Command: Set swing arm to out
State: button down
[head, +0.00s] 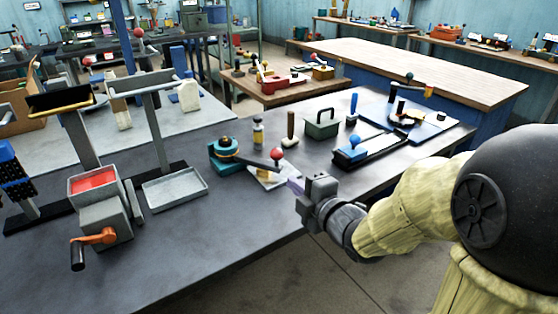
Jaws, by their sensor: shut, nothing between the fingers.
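What looks like the swing arm is a low device with a teal base (228,160) and a round green-and-yellow pivot, standing on the dark bench. A dark bar runs from the pivot to the right, towards a red ball knob (277,153). The knob stands over or beside a pale plate (272,178) with a yellowish patch; I cannot tell whether bar and knob are joined. My gripper (316,187) is shut and empty, near the bench's front edge. It is to the right of and nearer than the knob, apart from it. It partly hides a small purple piece (296,186).
Behind stand a small bottle (258,133), an upright handle (291,128) and a green box (321,124). A blue-knobbed slide (370,148) lies to the right. On the left are a grey crank box (105,215) and a tray stand (174,190). The front middle of the bench (215,235) is clear.

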jog(key=p+x, duration=0.3)
jog(key=x, duration=0.1)
jog(key=w+d+p+x, duration=0.1)
jog(key=p+x, duration=0.3)
jog(key=d+p+x, duration=0.1)
jog(key=p+x, duration=0.3)
jog(key=shift+w+f, duration=0.3)
jog(key=shift+w, duration=0.1)
jog(key=shift+d, duration=0.1)
